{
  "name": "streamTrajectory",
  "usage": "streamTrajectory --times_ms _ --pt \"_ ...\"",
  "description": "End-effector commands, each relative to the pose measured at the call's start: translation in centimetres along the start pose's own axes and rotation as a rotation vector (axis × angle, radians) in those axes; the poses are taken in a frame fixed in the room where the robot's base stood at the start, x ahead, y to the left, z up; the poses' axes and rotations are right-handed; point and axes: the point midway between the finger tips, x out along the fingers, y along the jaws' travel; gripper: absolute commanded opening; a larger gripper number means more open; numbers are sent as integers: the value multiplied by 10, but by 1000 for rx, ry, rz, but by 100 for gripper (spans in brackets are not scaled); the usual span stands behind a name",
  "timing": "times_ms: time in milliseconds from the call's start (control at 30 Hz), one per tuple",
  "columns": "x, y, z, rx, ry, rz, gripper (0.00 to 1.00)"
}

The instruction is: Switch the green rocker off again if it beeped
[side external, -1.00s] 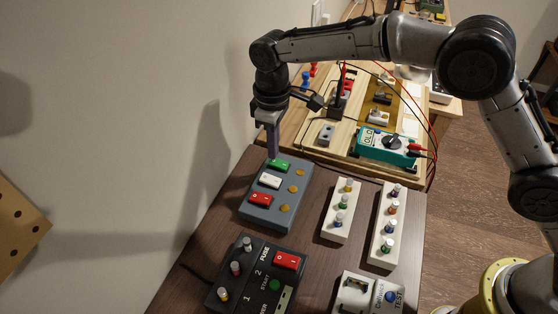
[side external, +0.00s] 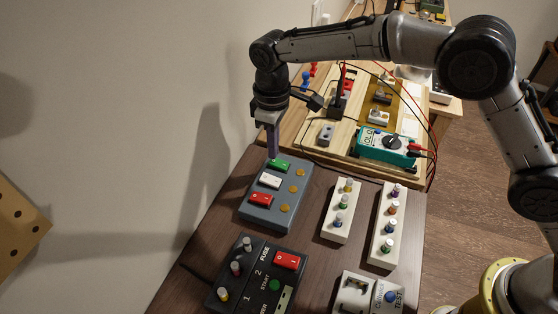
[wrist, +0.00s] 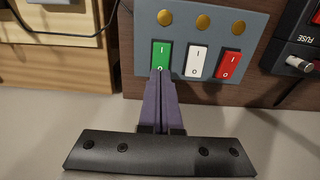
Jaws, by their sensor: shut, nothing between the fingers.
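The green rocker (side external: 279,166) sits at the far end of a grey switch box (side external: 265,212), beside a white rocker (side external: 270,181) and a red rocker (side external: 260,199). Three amber domes line the box next to the rockers. My gripper (side external: 273,157) is shut and empty, pointing down, with its tips at the near-wall end of the green rocker. In the wrist view the gripper tips (wrist: 160,74) overlap the end of the green rocker (wrist: 161,54) marked O; its I mark stays visible. I cannot tell whether the tips touch it. The domes (wrist: 202,22) look unlit amber.
A black fuse box (side external: 255,275) with a red rocker stands nearer the camera. Two pale strips (side external: 388,225) with coloured knobs lie to the right. A teal multimeter (side external: 386,146) rests on the wooden board behind. The wall is close on the left.

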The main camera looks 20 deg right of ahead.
Motion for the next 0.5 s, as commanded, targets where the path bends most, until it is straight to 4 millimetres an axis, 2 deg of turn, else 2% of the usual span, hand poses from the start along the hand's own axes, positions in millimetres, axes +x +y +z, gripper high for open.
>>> streamTrajectory --times_ms 500 --pt "6 0 0 0 -1 0 0"
